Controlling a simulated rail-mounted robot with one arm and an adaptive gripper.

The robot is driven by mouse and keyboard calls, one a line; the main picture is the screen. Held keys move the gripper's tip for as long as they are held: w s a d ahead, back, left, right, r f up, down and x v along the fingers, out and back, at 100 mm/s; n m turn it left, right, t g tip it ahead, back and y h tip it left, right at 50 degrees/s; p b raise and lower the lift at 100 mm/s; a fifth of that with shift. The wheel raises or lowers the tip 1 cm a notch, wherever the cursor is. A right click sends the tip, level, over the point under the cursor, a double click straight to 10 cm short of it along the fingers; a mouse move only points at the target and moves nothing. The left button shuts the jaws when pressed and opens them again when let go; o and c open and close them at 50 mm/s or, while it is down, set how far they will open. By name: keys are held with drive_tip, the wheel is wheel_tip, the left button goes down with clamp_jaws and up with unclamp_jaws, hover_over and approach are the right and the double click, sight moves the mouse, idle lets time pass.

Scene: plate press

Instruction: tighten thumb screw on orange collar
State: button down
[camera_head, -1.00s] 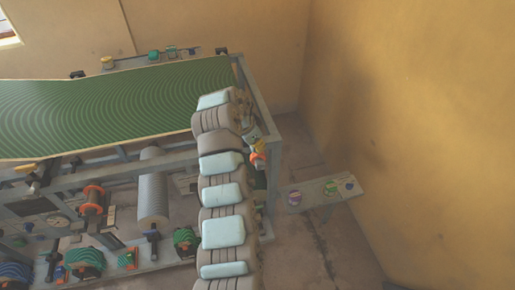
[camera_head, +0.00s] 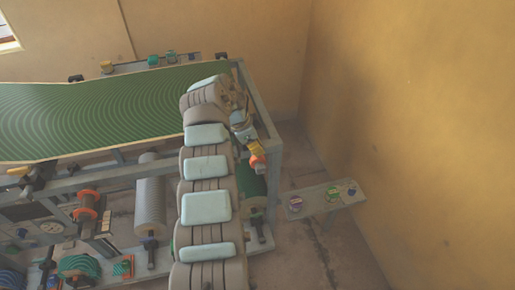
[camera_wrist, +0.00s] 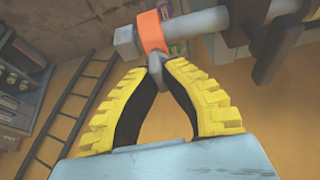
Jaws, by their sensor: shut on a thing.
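The orange collar (camera_wrist: 153,32) sits around a grey rod in the wrist view. A grey thumb screw (camera_wrist: 157,70) sticks out from its underside. My gripper (camera_wrist: 166,66) has yellow ridged fingers, and their tips meet on the thumb screw; it is shut on it. In the head view the orange collar (camera_head: 257,163) is at the right end of the press frame, with my gripper (camera_head: 256,148) right beside it. The thumb screw is too small to make out there.
The press has a green patterned belt (camera_head: 120,105) on top and rollers below. A small side shelf (camera_head: 318,198) with several coloured round items stands right of it. A ladder (camera_wrist: 75,110) leans at the left in the wrist view.

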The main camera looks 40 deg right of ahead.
idle(0.4)
drive_tip(key=c, duration=1.1)
unclamp_jaws()
drive_tip(key=shift+s, duration=0.1)
drive_tip(key=shift+c, duration=0.2)
drive_tip(key=v, duration=1.2)
drive_tip(key=shift+f, duration=0.15)
